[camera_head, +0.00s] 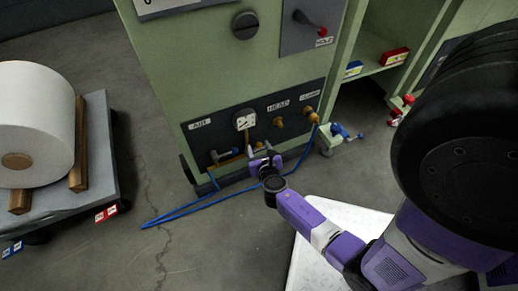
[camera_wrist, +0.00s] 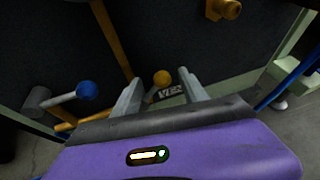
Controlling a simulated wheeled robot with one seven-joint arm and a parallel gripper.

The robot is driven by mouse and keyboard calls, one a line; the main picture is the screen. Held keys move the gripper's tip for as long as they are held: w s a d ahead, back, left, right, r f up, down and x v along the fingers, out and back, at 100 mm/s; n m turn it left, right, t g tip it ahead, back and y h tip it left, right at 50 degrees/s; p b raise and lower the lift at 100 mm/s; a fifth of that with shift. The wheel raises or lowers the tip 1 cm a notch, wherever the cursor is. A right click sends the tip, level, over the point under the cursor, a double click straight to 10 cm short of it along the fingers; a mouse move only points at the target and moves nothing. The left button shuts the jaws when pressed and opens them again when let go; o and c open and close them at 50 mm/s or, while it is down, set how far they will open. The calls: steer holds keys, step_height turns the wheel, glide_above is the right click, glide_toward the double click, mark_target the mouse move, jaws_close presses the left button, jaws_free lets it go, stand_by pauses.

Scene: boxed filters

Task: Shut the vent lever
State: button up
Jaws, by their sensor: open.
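The vent lever (camera_wrist: 162,78) shows in the wrist view as a yellow ball knob on a short stem, beside a pale label that seems to read VENT (camera_wrist: 171,91). My gripper (camera_wrist: 160,86) is open, with one grey finger on each side of the knob. I cannot tell whether either finger touches it. In the head view my gripper (camera_head: 264,158) is at the lower part of the dark panel (camera_head: 285,116) and hides most of the vent lever. A second lever with a blue ball knob (camera_wrist: 86,90) stands to the left in the wrist view.
The panel carries a gauge (camera_head: 244,119), brass fittings (camera_head: 311,114) and a vertical brass pipe (camera_wrist: 112,40). A blue hose (camera_head: 185,211) trails over the floor. A cart (camera_head: 98,140) with a large white roll (camera_head: 35,120) stands at left. Open floor lies between.

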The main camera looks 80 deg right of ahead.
jaws_close()
steer(key=shift+s+f, duration=0.15)
steer(key=shift+s, duration=0.1)
stand_by(1.2)
